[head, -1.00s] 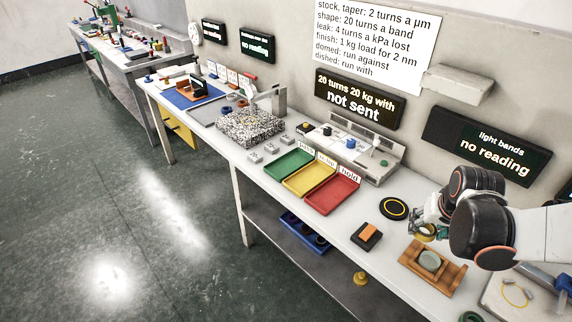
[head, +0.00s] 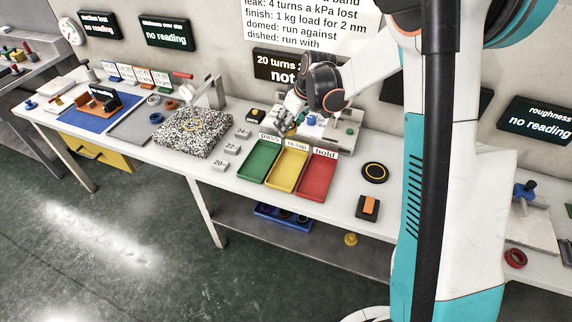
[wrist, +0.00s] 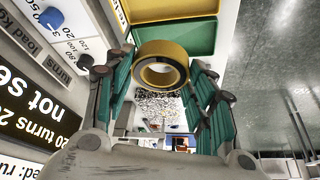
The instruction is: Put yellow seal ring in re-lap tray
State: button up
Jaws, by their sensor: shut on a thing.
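My gripper (head: 287,124) is shut on the yellow seal ring (wrist: 160,50), which shows between the green finger pads in the wrist view. In the head view the ring is too small and covered to make out. The re-lap tray (head: 286,170) is the yellow middle one of three trays, and it looks empty. My gripper is above the bench just behind the trays, close to their name cards. A part of the yellow tray also shows at the top of the wrist view (wrist: 160,9).
The green pass tray (head: 259,161) lies left of the yellow tray, the red hold tray (head: 317,176) right. A grey gauge stand (head: 345,134) stands close behind. A speckled block (head: 194,132) and small weights stand to the left. A black disc (head: 374,172) lies right.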

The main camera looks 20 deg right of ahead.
aim_at(286, 168)
notch_tip(286, 168, down, 20)
jog(key=b, duration=0.4)
jog(key=shift+d+r, duration=0.1)
jog(key=shift+r, duration=0.05)
jog(key=shift+b, duration=0.3)
jog(key=shift+f, duration=0.2)
jog(key=o, duration=1.1)
jog(key=shift+c, duration=0.2)
jog(key=shift+o, duration=0.5)
jog(key=shift+r, duration=0.15)
